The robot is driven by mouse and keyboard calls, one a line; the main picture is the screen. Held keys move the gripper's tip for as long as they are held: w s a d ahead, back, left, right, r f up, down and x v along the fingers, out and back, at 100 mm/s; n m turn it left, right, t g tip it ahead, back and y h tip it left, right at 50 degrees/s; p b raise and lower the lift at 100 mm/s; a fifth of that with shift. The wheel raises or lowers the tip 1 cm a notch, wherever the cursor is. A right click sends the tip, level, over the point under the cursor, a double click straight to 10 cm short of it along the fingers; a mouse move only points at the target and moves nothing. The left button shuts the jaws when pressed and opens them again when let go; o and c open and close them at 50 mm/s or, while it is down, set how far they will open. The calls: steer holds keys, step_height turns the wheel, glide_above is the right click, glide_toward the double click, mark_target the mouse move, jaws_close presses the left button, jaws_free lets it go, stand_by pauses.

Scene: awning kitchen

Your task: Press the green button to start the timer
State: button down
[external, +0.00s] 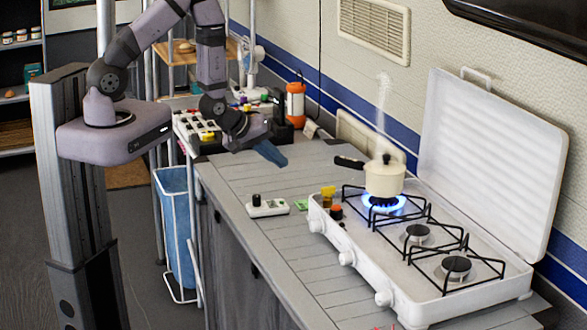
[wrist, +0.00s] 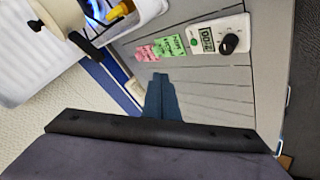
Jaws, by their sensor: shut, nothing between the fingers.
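The timer (external: 267,207) is a small white box with a black knob, lying on the grey counter left of the stove. In the wrist view the timer (wrist: 205,52) shows at the upper right, with a dark-digit display, a black knob and a small green button (wrist: 194,42) at its left end. My gripper (external: 276,157) has blue fingers, shut and empty, and hangs over the back of the counter, behind the timer and apart from it. In the wrist view my gripper (wrist: 160,78) points up the picture, below and left of the timer.
Green and pink notes (wrist: 170,46) lie beside the timer. A white stove (external: 345,250) stands to the right with its lid up; a cream pot (external: 384,181) steams over a lit blue flame. An orange lantern (external: 295,104) stands behind my gripper. The counter left of the timer is clear.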

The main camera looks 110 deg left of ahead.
steer(key=b, duration=0.6)
glide_above(277, 204)
steer(key=shift+w+f, duration=0.1)
steer(key=shift+f, duration=3.9)
steer(key=shift+f+b, duration=0.4)
steer(key=shift+b, duration=0.1)
steer(key=shift+f+b, duration=0.3)
steer(key=shift+b, duration=0.05)
steer(key=shift+r, duration=0.15)
steer(key=shift+r+p, duration=0.6)
steer(key=shift+r, duration=0.1)
step_height(277, 204, up, 5)
steer(key=p, duration=0.3)
steer(key=shift+p, duration=0.4)
